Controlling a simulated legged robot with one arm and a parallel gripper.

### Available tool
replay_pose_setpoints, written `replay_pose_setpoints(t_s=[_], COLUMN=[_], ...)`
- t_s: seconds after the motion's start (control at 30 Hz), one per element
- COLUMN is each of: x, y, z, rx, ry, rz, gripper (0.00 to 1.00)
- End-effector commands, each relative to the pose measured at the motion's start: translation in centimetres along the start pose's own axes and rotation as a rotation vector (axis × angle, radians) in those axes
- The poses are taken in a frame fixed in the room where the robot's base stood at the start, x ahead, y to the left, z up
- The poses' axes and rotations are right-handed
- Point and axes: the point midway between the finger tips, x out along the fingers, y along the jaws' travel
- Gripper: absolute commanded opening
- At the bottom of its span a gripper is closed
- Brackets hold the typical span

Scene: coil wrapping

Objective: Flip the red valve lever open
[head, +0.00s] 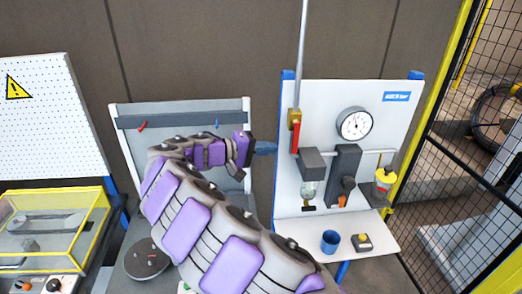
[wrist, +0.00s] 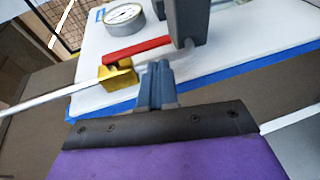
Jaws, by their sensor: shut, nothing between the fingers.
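The red valve lever (head: 295,136) points down from a brass valve body (head: 294,117) on the white panel, roughly in line with the pale vertical pipe above. In the wrist view the red lever (wrist: 137,49) runs from the brass body (wrist: 117,76) towards a dark grey block. My gripper (head: 270,147) is just left of the lever in the head view. Its blue-grey fingers (wrist: 157,82) are shut and empty in the wrist view, near the lever with a visible gap. I cannot judge the depth between them.
A round gauge (head: 355,123) and a dark grey block (head: 312,160) with a glass bowl are close to the lever. A blue cup (head: 329,242) stands on the shelf below. A yellow-framed mesh fence (head: 440,120) is at right.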

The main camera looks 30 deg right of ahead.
Motion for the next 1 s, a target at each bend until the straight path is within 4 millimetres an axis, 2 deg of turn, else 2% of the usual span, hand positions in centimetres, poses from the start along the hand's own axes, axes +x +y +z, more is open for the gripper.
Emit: replay_pose_setpoints(t_s=[0.1,0.23,1.0], x=[2.0,3.0,2.1], y=[-0.3,-0.4,-0.5], z=[0.3,0.3,0.5], rx=[0.001,0.000,0.001], ry=[-0.007,-0.004,-0.007], rz=[-0.012,-0.018,-0.007], gripper=[0.00,0.00,0.00])
